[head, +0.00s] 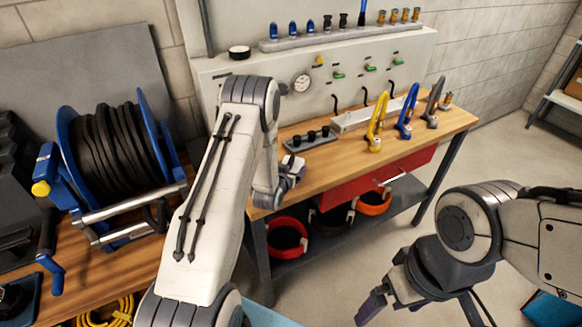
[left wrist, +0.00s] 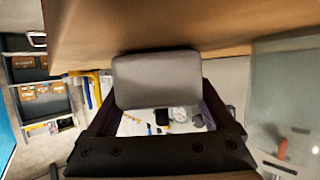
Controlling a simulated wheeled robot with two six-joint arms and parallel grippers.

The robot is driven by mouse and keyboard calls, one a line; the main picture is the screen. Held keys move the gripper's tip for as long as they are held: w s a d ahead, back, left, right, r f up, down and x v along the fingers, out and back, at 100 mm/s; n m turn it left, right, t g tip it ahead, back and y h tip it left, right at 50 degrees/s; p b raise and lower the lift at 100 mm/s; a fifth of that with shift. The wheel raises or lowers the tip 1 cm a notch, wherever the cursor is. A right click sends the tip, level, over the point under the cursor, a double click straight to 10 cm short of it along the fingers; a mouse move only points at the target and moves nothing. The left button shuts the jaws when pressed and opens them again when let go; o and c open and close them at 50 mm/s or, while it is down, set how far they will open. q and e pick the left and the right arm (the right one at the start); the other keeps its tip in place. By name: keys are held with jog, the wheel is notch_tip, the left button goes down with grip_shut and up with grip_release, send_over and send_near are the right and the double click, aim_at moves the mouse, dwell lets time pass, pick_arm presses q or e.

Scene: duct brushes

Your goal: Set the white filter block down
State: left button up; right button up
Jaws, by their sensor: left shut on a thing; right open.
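The filter block (left wrist: 157,80), pale grey-white with rounded corners, is between the fingers of my left gripper (left wrist: 158,98) in the left wrist view. In the head view my left gripper (head: 293,171) is at the left end of the wooden workbench (head: 325,159), largely behind my own forearm. Only a small part of the block shows there, if any. The block overlaps the wooden surface in the wrist view; I cannot tell whether it touches it. My right gripper (head: 376,303) is open and empty, low over the floor in front of the bench.
A dark tray with black pegs (head: 311,139) stands just beyond the left gripper. Yellow (head: 377,122), blue (head: 407,112) and grey (head: 433,102) hooked tools stand farther right. A hose reel (head: 112,150) is at left. Bare wood lies at the bench's front middle.

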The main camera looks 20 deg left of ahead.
pick_arm(q)
jog(key=shift+f, duration=0.2)
jog(key=o, duration=1.1)
jog(key=shift+r, duration=0.1)
jog(key=shift+r, duration=0.1)
